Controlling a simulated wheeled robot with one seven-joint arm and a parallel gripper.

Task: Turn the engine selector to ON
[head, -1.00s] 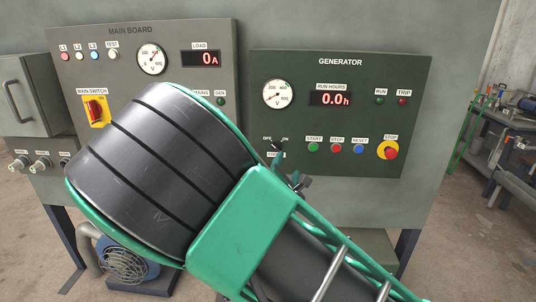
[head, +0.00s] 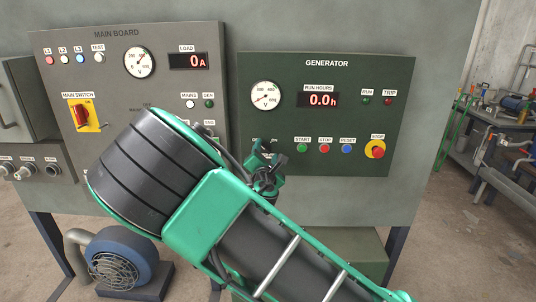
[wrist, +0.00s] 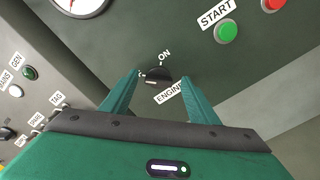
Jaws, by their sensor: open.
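The engine selector (wrist: 158,74) is a black rotary knob on the dark green generator panel (head: 330,80). In the wrist view it lies just beyond and between the tips of my gripper (wrist: 156,80), with the ON label at its upper right and the ENGINE label below. Its pointer appears to aim left, away from ON. My gripper's green fingers are apart and I see nothing held. In the head view my gripper (head: 262,155) is in front of the panel's lower left corner and hides the selector; contact cannot be told.
Right of the selector are the green START button (head: 302,148), red STOP button (head: 324,148), blue RESET button (head: 347,148) and red-and-yellow emergency stop (head: 375,150). The grey main board (head: 150,80) stands to the left. A blue blower (head: 120,258) sits below.

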